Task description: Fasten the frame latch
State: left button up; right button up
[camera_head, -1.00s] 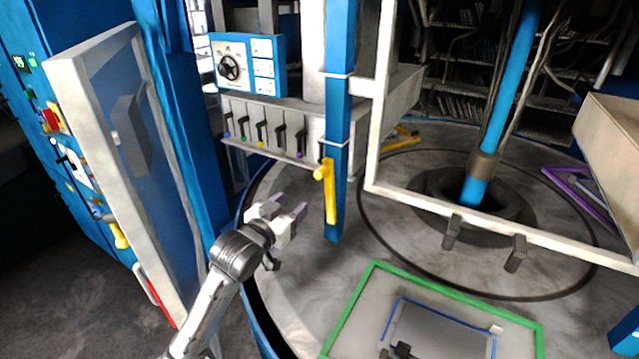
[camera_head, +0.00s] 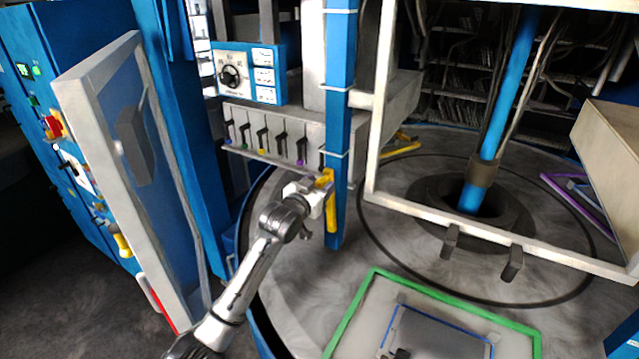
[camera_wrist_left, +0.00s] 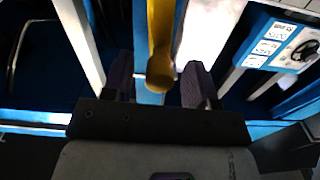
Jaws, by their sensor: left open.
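The frame latch is a yellow handle (camera_head: 331,214) on the blue post (camera_head: 340,110). It hangs nearly upright along the front of the post. My left gripper (camera_head: 322,184) is at the upper part of this handle and partly hides it. In the left wrist view, the yellow handle (camera_wrist_left: 160,40) comes down between the two dark fingers of my open left gripper (camera_wrist_left: 160,82). Its rounded end lies between the fingers with a gap on each side. The white frame (camera_head: 400,208) stands just right of the post. My right gripper is not seen.
Several small levers (camera_head: 282,143) line a grey box left of the post, below a dial panel (camera_head: 232,77). An open door panel (camera_head: 72,100) stands at the left. A green-edged tray (camera_head: 440,287) lies at the front on the round table.

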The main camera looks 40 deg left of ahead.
pick_arm(q)
jog(key=shift+w, duration=0.2)
grip_shut()
dwell(0.5)
